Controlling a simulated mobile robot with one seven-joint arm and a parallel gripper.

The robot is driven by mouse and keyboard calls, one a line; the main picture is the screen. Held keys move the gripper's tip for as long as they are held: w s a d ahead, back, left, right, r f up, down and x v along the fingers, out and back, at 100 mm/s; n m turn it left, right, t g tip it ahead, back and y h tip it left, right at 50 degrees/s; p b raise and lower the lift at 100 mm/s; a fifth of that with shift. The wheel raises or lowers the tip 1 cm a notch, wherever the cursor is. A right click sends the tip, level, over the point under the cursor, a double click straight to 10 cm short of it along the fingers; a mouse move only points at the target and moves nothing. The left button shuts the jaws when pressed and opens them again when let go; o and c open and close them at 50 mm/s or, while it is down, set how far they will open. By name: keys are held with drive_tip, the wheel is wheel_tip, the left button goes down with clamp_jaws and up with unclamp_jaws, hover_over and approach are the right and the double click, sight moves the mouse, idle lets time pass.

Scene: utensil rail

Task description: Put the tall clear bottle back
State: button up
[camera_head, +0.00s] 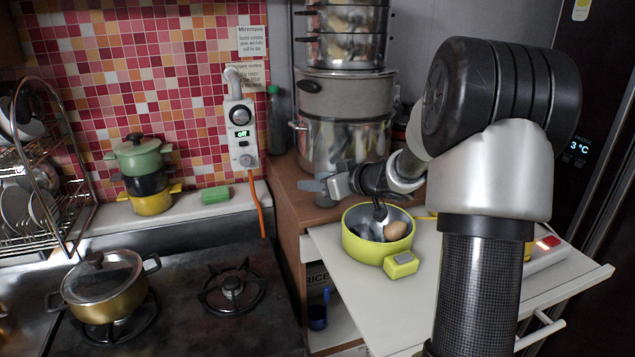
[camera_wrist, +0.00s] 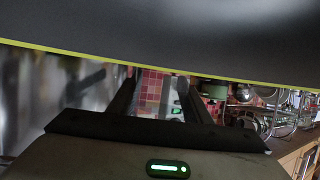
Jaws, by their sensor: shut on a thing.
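A tall see-through bottle with a green cap (camera_head: 274,122) stands upright at the back left of the wooden cabinet, beside the tiled wall. My gripper (camera_head: 318,187) is left of the lime bowl and in front of the big pots, pointing left. It is apart from the green-capped bottle in the picture. In the wrist view my gripper's two dark fingers (camera_wrist: 160,98) stand with a gap between them. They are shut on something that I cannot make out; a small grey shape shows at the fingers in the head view.
A lime bowl (camera_head: 349,243) holding an egg stands on the pulled-out white board (camera_head: 333,262). A stack of steel pots (camera_head: 345,140) rises behind my gripper. In the wrist view a dark surface with a yellow-green edge (camera_wrist: 150,35) fills the top. The left stove burner carries a lidded pot (camera_head: 105,290).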

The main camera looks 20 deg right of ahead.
sight(327, 162)
drive_tip(key=shift+f, duration=0.15)
drive_tip(key=o, duration=1.4)
drive_tip(key=shift+r, duration=0.25)
drive_tip(key=p+v, duration=0.1)
drive_tip(key=v, duration=1.1)
drive_tip(key=shift+f+p, duration=0.1)
drive_tip(key=shift+p, duration=0.25)
